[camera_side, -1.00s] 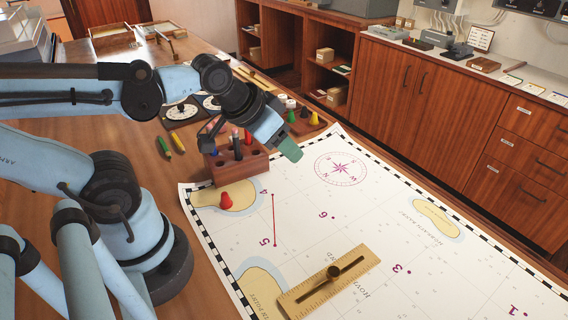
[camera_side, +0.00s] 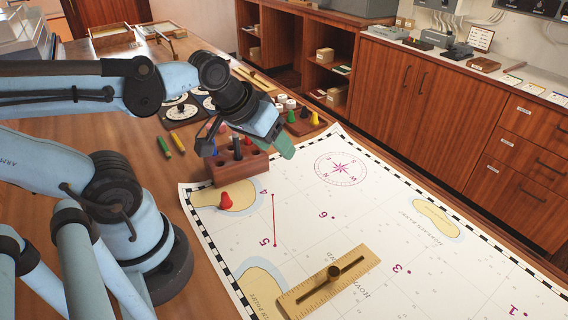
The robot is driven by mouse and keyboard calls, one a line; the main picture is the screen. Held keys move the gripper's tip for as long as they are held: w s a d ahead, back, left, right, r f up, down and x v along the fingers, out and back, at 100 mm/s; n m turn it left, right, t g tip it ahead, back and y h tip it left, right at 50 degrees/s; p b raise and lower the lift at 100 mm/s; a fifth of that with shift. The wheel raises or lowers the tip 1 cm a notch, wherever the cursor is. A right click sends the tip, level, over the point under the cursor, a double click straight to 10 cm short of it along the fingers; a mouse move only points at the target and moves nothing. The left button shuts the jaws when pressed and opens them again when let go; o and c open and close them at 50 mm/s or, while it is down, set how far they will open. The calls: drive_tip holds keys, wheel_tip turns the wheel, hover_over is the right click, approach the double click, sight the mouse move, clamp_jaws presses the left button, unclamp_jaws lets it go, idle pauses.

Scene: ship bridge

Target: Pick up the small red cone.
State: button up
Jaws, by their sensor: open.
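A small red cone (camera_side: 226,201) stands on the chart (camera_side: 370,225), on the tan island patch near the chart's left corner, just in front of the wooden pen block. My gripper (camera_side: 286,150) is above and to the right of the cone, over the right end of the block, apart from the cone. Its green fingertip points down and to the right. The gripper is open and nothing shows between its jaws.
The wooden pen block (camera_side: 236,168) holds several upright items close behind the cone. A tray with coloured pieces (camera_side: 303,121) sits behind the gripper. A brass ruler (camera_side: 330,282) lies on the chart. The chart's middle is clear.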

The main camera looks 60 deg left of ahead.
drive_tip(key=s+a+f+n+g, duration=0.1)
drive_tip(key=s+a+n+g, duration=0.25)
drive_tip(key=n, duration=0.85)
drive_tip(key=n+g+h, duration=0.1)
drive_tip(key=n+g, duration=0.1)
drive_tip(key=n, duration=1.2)
approach(224, 193)
drive_tip(key=shift+w+d+f, duration=0.1)
drive_tip(key=shift+w+f, duration=0.05)
drive_tip(key=shift+f, duration=1.5)
drive_tip(key=shift+w+d+f, duration=0.1)
drive_tip(key=shift+w+f, duration=0.05)
drive_tip(key=shift+f, duration=1.55)
drive_tip(key=shift+w+d+f, duration=0.1)
drive_tip(key=shift+w+f, duration=0.05)
drive_tip(key=shift+f, duration=1.5)
clamp_jaws()
